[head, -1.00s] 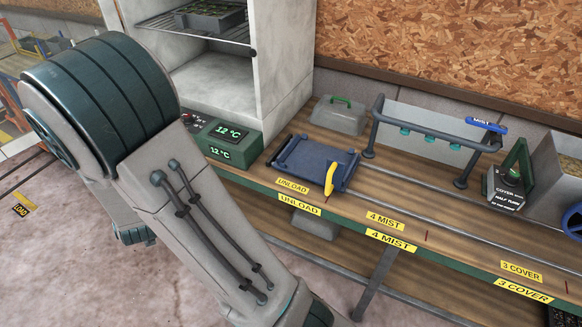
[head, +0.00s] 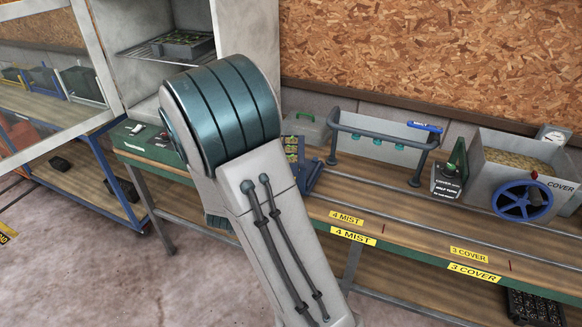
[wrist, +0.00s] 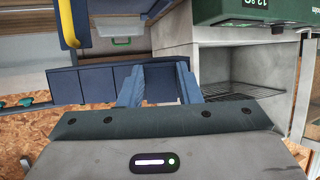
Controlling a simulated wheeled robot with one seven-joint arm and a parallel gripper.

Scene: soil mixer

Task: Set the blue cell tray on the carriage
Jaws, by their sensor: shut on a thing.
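The blue cell tray (wrist: 90,85) spans the wrist view as a long dark-blue panelled side wall. My gripper (wrist: 160,82) is shut on its side. In the head view, a small patch of a tray with dark and yellow-green speckled contents (head: 292,148) shows just right of my arm, which hides the rest and my gripper. The dark-blue carriage (head: 309,178) shows only as a strip at the arm's right edge. Its yellow handle (wrist: 68,22) is at the upper left of the wrist view. I cannot tell whether the tray touches the carriage.
Rails run right along the bench past the mist frame (head: 385,133), the cover lever (head: 455,160) and a hopper with a blue wheel (head: 524,200). The white cabinet (head: 115,50) at left holds another tray (head: 180,44). A lidded box with a green handle (head: 306,126) stands behind.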

